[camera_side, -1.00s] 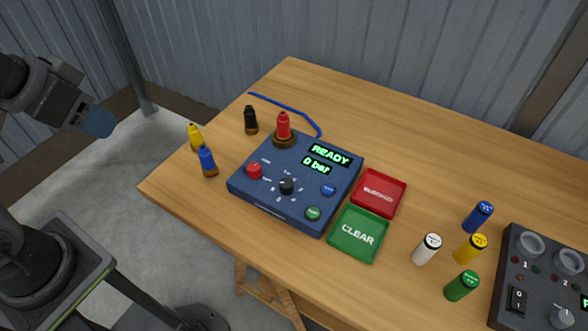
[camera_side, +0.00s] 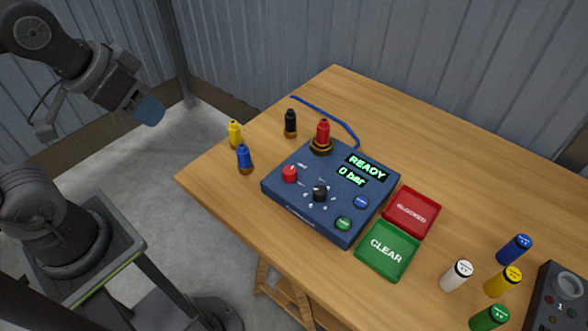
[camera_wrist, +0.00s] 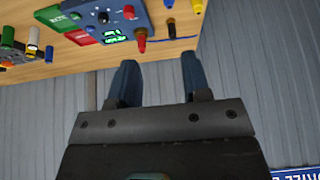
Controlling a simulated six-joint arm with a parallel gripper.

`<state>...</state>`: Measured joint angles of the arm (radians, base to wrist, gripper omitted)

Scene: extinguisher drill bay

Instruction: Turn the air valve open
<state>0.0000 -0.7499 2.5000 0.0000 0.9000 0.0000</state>
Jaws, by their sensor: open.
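The blue control box (camera_side: 330,215) sits on the table. On its top are a red knob (camera_side: 289,173) and a black pointer dial (camera_side: 320,193) with marks around it; the labels are too small to read, so I cannot tell which is the air valve. The display (camera_side: 358,170) reads READY and 0 bar. A red nozzle-like piece (camera_side: 323,131) stands upright in a brass ring at the box's back corner. My gripper (camera_side: 150,110) is open and empty, left of the table and apart from everything. Its two fingers (camera_wrist: 158,65) show spread in the wrist view.
Yellow (camera_side: 235,134), blue (camera_side: 244,159) and black (camera_side: 290,124) nozzles stand left of the box. A blue hose (camera_side: 330,118) lies behind it. A red tray (camera_side: 412,212) and a green CLEAR tray (camera_side: 388,250) lie to its right, with several coloured cylinders beyond. Air around my gripper is free.

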